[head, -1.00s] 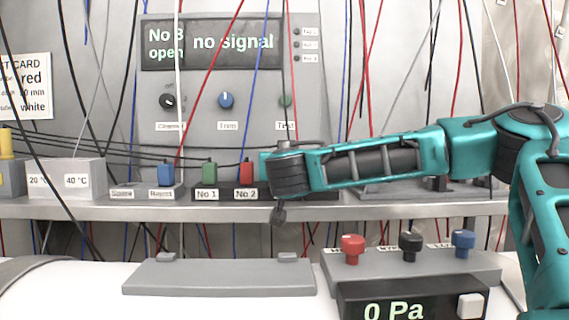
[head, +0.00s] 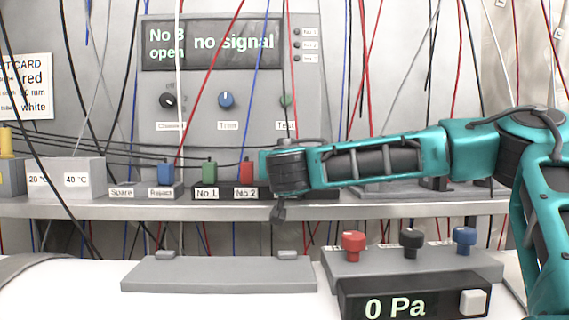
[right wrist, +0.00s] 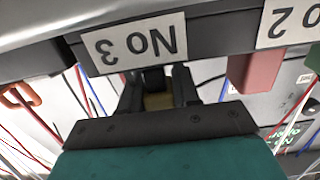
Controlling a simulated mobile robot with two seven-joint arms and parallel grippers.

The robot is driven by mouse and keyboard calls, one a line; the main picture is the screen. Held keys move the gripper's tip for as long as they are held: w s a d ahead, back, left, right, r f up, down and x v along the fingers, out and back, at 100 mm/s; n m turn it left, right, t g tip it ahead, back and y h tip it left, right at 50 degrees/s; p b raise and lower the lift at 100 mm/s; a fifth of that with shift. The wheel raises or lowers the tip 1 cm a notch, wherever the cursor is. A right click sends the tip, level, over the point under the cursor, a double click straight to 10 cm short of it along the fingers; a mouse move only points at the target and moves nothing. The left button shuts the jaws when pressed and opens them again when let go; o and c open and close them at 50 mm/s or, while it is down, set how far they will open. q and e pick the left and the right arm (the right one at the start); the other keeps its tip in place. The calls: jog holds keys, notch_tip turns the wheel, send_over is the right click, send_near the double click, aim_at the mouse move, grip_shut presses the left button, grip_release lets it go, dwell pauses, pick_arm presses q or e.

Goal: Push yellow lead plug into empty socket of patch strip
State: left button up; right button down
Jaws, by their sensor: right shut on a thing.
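The dark patch strip (head: 226,190) sits on the shelf in the head view, with a green plug (head: 209,171) at No 1 and a red plug (head: 246,172) at No 2. My right wrist hides its No 3 end there. In the right wrist view, the No 3 label (right wrist: 134,43) on the strip appears upside down. My right gripper (right wrist: 158,84) is right at this label, shut on the yellow plug (right wrist: 158,101), which shows only partly between the fingers. Whether the plug's tip is in the socket is hidden. My left gripper is out of view.
The panel display (head: 210,43) reads "No 3 open" and "no signal". A blue plug (head: 165,173) stands left of the strip. Another yellow plug (head: 5,141) is at the far left. Thin cables hang across the scene. A knob box (head: 411,265) stands in front.

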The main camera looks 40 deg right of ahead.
dwell(0.3)
jog(key=shift+f+b, duration=0.1)
jog(key=shift+b, duration=0.25)
jog(key=shift+b, duration=0.4)
dwell(0.4)
jog(key=shift+f+b, duration=1.05)
jog(key=shift+b, duration=0.65)
jog(key=shift+f+b, duration=0.25)
jog(key=shift+b, duration=0.1)
